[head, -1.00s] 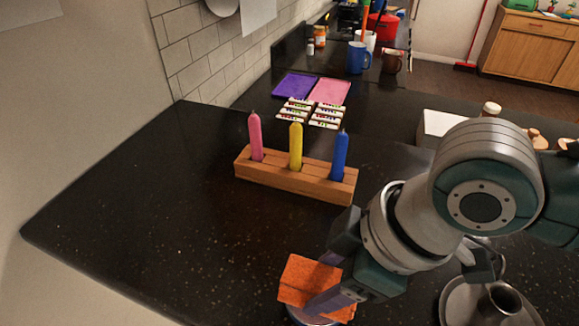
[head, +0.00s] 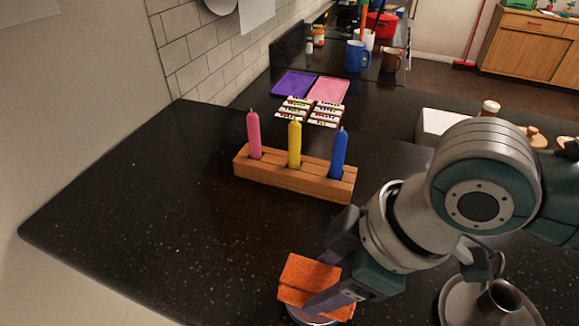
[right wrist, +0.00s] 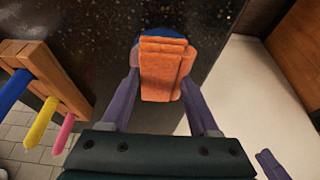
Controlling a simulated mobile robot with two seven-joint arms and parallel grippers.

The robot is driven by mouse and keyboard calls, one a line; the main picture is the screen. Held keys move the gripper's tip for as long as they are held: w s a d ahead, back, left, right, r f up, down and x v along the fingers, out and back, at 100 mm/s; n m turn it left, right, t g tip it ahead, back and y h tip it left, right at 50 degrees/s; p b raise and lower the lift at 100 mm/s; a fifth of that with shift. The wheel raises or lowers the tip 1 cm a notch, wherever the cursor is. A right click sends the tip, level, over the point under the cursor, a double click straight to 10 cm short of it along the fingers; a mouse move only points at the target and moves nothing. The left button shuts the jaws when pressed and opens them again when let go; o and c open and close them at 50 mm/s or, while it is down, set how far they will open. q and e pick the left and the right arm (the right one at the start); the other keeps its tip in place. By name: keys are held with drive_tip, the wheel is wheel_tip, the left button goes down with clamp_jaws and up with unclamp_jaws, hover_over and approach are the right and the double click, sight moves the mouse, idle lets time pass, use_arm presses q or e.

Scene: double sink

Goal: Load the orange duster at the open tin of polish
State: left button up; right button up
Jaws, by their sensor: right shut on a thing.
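The orange duster (head: 314,273) is a rough block in the jaws of my right gripper (head: 330,295), which is shut on it. In the right wrist view the duster (right wrist: 162,72) sits between the two purple fingers. A round tin (head: 300,317) shows only as a sliver of rim below the duster, near the bottom edge of the head view. Its blue edge (right wrist: 193,38) shows behind the duster in the right wrist view. Its inside is hidden, and I cannot tell whether the duster touches it. A purple finger, apparently of my left gripper (right wrist: 271,165), shows at the lower right.
A wooden rack (head: 290,178) with pink, yellow and blue candle-like sticks stands beyond the duster. A grey metal dish with a cup (head: 497,299) lies at the right. Purple and pink trays (head: 329,90) lie farther back. The counter's left side is clear.

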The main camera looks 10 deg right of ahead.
sight(325, 281)
drive_tip(key=shift+f, duration=0.35)
idle(0.5)
idle(0.5)
drive_tip(key=shift+f, duration=0.1)
idle(0.4)
wheel_tip(325, 281, up, 7)
drive_tip(key=p, duration=0.7)
drive_tip(key=shift+p, duration=0.4)
idle(0.3)
